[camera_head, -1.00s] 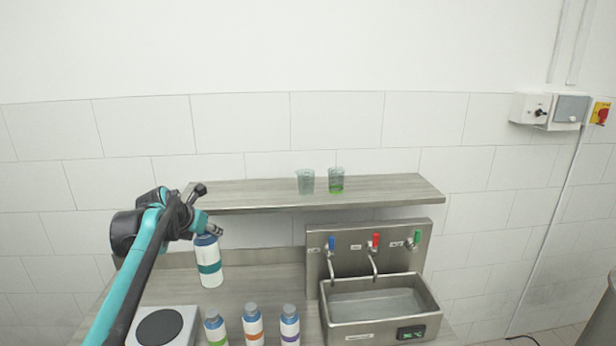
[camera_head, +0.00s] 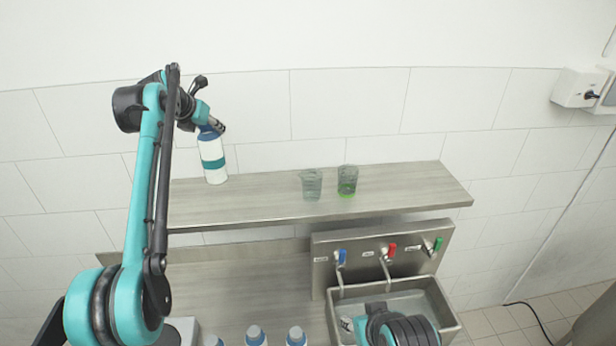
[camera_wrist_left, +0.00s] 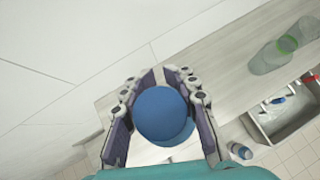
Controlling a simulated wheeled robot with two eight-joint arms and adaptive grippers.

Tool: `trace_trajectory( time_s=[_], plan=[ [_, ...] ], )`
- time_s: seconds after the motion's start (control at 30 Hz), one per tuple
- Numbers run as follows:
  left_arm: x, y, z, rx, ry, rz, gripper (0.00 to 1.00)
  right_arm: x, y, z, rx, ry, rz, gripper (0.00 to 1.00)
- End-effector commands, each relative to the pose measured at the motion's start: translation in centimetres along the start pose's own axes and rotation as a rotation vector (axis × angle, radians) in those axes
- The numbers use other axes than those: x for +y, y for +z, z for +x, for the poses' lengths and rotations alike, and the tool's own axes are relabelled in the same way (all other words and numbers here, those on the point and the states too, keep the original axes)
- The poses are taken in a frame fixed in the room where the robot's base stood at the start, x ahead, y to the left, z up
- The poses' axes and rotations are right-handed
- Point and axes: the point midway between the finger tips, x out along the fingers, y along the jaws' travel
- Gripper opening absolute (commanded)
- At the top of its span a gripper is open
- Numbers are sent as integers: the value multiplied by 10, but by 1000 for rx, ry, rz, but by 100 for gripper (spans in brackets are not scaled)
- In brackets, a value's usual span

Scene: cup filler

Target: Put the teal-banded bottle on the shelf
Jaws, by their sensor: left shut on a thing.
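The teal-banded bottle (camera_head: 213,163) is white with a teal band and a blue cap. My left gripper (camera_head: 211,127) is shut on its cap end, and the bottle hangs nearly upright. Its base shows in front of the left part of the grey wood-look shelf (camera_head: 260,205); I cannot tell if it touches the shelf. In the left wrist view the blue cap (camera_wrist_left: 161,113) sits between the two finger pads and hides most of the bottle. Part of my right arm shows over the sink, but I cannot make out its gripper.
Two clear cups, one plain (camera_head: 311,185) and one with green at its bottom (camera_head: 347,182), stand mid-shelf, right of the bottle. Below are the sink (camera_head: 445,300), taps with blue, red and green handles, and several bottle tops (camera_head: 256,335). The shelf's right end is clear.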

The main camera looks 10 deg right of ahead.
Motion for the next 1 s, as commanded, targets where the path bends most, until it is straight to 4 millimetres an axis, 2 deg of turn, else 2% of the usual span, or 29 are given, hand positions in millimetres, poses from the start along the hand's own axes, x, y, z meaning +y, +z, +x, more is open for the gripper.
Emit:
trace_trajectory(
  time_s=[0.27, 0.37, 0.7, 0.83, 1.0],
  plan=[
    [5, -2, 0, 0, 1, -1, 0, 0, 0, 0, -1, 0, 0, 40],
    [20, -12, 4, 0, 3, -3, 0, 0, 1, 1, -1, 0, 0, 40],
    [92, -57, 19, -1, 2, -3, 0, 0, -3, -4, 0, 0, 0, 40],
    [107, -67, 23, -1, 0, -2, 0, 0, -4, -6, 0, 0, 0, 40],
    [113, -75, 29, -1, 0, -1, 0, 0, -5, -7, 0, 0, 0, 40]
  ],
)
